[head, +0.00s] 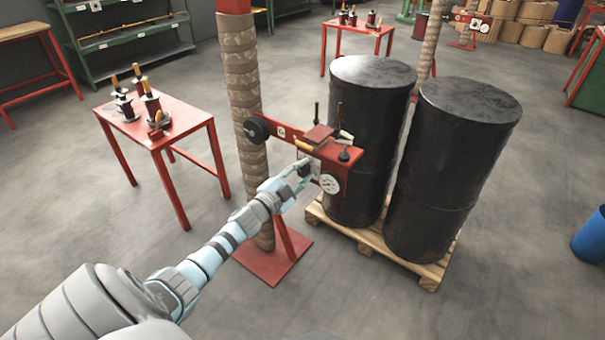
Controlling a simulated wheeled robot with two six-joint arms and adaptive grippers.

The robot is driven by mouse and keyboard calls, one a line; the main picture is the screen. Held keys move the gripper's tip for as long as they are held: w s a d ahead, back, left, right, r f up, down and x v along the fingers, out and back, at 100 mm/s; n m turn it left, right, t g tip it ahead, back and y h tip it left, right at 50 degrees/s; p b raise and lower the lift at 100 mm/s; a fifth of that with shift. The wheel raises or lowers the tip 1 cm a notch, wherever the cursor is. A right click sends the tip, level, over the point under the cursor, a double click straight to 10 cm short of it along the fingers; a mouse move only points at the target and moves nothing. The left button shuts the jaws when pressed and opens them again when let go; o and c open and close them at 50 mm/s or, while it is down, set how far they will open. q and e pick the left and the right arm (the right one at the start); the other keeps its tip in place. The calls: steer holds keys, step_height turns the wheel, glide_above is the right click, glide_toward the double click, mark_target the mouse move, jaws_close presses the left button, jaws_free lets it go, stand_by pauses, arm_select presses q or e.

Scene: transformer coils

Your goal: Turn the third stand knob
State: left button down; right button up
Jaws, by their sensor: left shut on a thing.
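A red stand (345,168) has a round white gauge (329,183) on its front and a black round wheel (256,129) at its left end. My left gripper (306,171) reaches to the stand's front face, just left of the gauge. It is shut on a small dark stand knob there, mostly hidden by the fingers. I cannot tell which knob in order this is. My right gripper is not in view.
Two black drums (447,165) stand on a wooden pallet (433,271) right behind the stand. A wrapped brown column (240,75) rises beside it from a red base plate (270,266). A red table (183,116) with several coils is at left. Floor in front is clear.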

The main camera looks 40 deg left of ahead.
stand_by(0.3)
arm_select(q)
steer(key=c, duration=1.6)
jaws_free()
steer(key=shift+o, duration=0.2)
steer(key=s, duration=1.2)
steer(key=shift+d, duration=0.1)
